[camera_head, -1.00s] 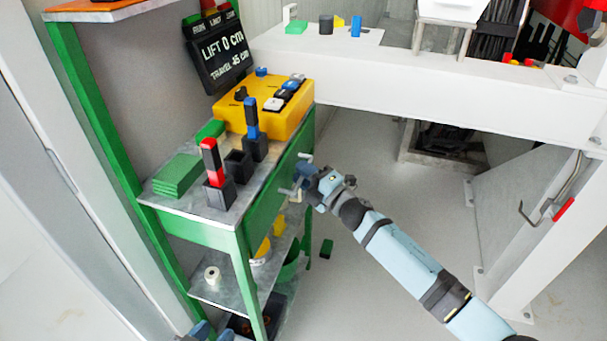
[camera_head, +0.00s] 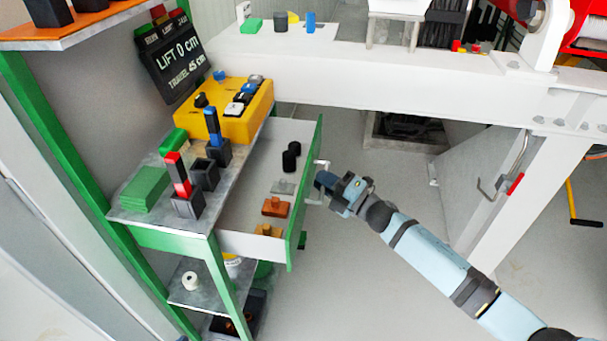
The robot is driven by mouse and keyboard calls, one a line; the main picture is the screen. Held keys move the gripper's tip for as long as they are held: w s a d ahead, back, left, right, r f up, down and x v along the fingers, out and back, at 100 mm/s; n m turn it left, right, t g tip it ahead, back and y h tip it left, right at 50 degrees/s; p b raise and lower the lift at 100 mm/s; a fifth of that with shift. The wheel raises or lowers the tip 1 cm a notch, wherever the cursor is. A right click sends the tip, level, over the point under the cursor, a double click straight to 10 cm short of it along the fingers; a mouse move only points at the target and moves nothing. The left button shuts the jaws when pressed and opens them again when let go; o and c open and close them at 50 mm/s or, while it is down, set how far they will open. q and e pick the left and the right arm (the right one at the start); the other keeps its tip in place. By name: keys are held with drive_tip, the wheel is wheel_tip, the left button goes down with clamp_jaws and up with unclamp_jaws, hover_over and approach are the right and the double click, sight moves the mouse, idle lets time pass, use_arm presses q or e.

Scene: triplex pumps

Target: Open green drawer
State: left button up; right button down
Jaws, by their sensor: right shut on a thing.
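The green drawer (camera_head: 306,195) stands pulled out from the green workbench, its green front facing right. Its inside shows black cylinders (camera_head: 291,155), a grey piece (camera_head: 283,187), an orange-brown block (camera_head: 276,207) and a yellow-brown block (camera_head: 268,230). A pale handle (camera_head: 321,169) is on the outer face of the front. My right gripper (camera_head: 322,184) is shut on the handle, to the right of the drawer front. The fingertips are small and partly hidden at the handle. My left gripper is not in view.
The benchtop holds a yellow button box (camera_head: 235,118), red and blue joysticks in black holders, and green plates (camera_head: 145,188). A shelf (camera_head: 195,290) lies below. A white beam (camera_head: 400,82) crosses behind. Open floor lies right of the drawer.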

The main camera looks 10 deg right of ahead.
drive_tip(key=c, duration=1.2)
unclamp_jaws()
drive_tip(key=v, duration=1.4)
drive_tip(key=shift+p, duration=0.4)
drive_tip(key=shift+f, duration=0.1)
